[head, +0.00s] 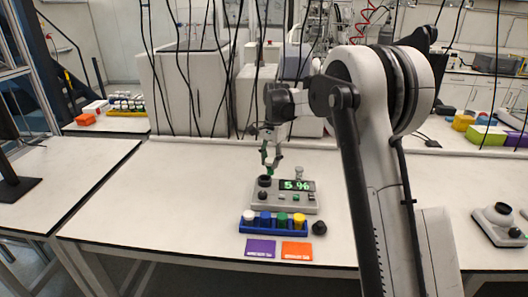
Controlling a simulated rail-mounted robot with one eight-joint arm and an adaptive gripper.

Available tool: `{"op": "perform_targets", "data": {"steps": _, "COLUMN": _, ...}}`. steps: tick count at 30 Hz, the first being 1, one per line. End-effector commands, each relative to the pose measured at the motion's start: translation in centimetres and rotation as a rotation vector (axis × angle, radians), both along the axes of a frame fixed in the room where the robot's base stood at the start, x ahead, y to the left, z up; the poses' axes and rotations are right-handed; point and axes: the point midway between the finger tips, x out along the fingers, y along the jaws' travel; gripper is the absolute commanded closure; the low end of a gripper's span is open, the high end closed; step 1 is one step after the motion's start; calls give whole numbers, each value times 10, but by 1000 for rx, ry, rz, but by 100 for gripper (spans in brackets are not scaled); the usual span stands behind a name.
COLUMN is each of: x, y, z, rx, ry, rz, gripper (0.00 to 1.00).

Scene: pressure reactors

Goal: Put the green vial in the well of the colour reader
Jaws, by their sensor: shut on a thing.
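The colour reader (290,207) is a grey box on the bench with a lit green display. Its well (265,181) is a dark round ring on the left of its top. My gripper (268,166) points down just above the well and is shut on a small green thing, apparently the green vial (264,156). The fingers partly hide it, and whether its lower end is inside the ring cannot be told. In front of the reader stands a blue rack (273,228) with white, blue, green-looking and yellow caps.
A black knobbed part (319,228) sits right of the rack. A purple card (260,248) and an orange card (297,251) lie in front. Tall pale cabinets (185,90) with hanging black cables stand behind.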

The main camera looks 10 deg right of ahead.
Motion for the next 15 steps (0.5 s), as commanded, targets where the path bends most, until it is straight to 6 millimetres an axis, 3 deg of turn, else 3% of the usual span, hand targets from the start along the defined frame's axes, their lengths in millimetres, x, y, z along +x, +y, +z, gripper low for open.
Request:
{"op": "perform_targets", "data": {"steps": 1, "x": 17, "y": -1, "z": -2, "rx": 3, "ry": -1, "rz": -73, "gripper": 100}}
{"op": "perform_targets", "data": {"steps": 6, "x": 59, "y": -2, "z": -15, "rx": 16, "ry": 6, "rz": -320, "gripper": 100}}
{"op": "perform_targets", "data": {"steps": 10, "x": 79, "y": -2, "z": -24, "rx": 25, "ry": 12, "rz": -453, "gripper": 100}}
{"op": "perform_targets", "data": {"steps": 15, "x": 91, "y": -2, "z": -31, "rx": 30, "ry": 16, "rz": -534, "gripper": 100}}
